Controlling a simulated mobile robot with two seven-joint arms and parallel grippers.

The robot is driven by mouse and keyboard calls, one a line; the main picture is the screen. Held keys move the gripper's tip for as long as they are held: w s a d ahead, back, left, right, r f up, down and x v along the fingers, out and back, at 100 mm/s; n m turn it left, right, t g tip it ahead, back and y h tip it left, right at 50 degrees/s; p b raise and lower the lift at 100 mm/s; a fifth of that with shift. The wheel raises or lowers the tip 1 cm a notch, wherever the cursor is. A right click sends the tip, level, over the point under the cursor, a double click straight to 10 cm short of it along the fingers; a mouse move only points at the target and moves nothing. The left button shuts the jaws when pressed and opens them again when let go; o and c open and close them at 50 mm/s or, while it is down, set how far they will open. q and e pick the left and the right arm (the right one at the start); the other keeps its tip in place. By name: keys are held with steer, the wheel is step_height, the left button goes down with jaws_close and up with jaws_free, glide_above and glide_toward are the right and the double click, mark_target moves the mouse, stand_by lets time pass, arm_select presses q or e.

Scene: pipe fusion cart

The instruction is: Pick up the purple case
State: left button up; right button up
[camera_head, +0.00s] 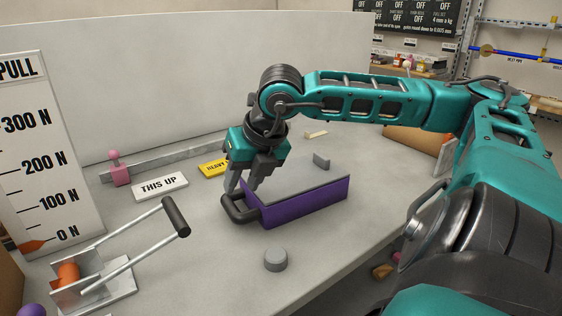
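The purple case (309,205) lies on the grey table, with a flat grey top and a dark handle (237,215) at its left end. A small grey upright piece shows at the case's far edge. My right gripper (242,189) points down just above the handle and the case's left end. Its fingers are apart with a gap between them. I cannot tell whether a finger touches the handle. My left gripper is not in view.
A grey round knob (276,260) stands in front of the case. A lever device (105,270) is at the left, below a force scale board (45,160). A "THIS UP" sign (160,187) and yellow "HEAVY" sign (213,168) lie behind. The table's front edge is close.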

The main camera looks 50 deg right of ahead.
mark_target(232, 204)
steer(key=shift+d+p+x, duration=0.2)
steer(key=shift+p+x, duration=0.15)
steer(key=shift+x, duration=3.9)
steer(key=shift+w, duration=0.1)
steer(key=shift+c, duration=0.3)
jaws_close()
steer(key=shift+r, duration=0.1)
